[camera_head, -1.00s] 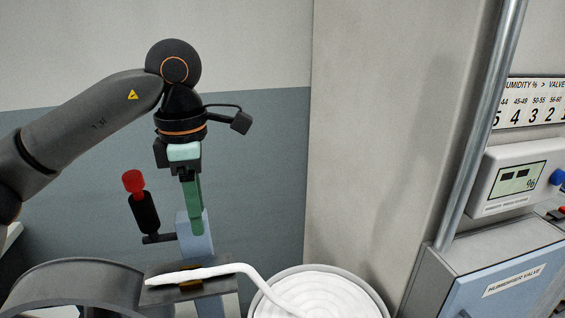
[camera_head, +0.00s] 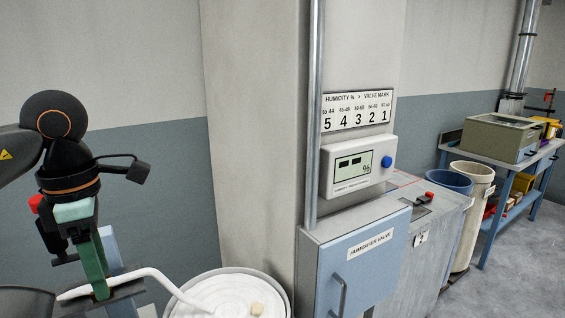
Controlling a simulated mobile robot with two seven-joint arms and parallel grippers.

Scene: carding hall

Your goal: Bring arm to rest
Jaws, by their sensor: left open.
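My left arm comes in from the left. Its gripper (camera_head: 98,272) points down with green fingers under a mint-coloured body. The jaws are open. The fingers reach down beside the white sliver (camera_head: 150,273) and overlap it in the picture; I cannot tell whether they touch it. The sliver bends to the right into a round can (camera_head: 228,275) with coiled white material. A black handle with a red knob (camera_head: 36,203) is partly hidden behind the gripper. My right gripper is not in view.
A pale column stands behind the can. To the right are the humidity display (camera_head: 357,168), the valve chart (camera_head: 358,110), and the blue-doored humidifier valve cabinet (camera_head: 365,275). Further right are blue (camera_head: 447,178) and cream (camera_head: 470,215) bins and a blue workbench (camera_head: 510,185). Floor shows at far right.

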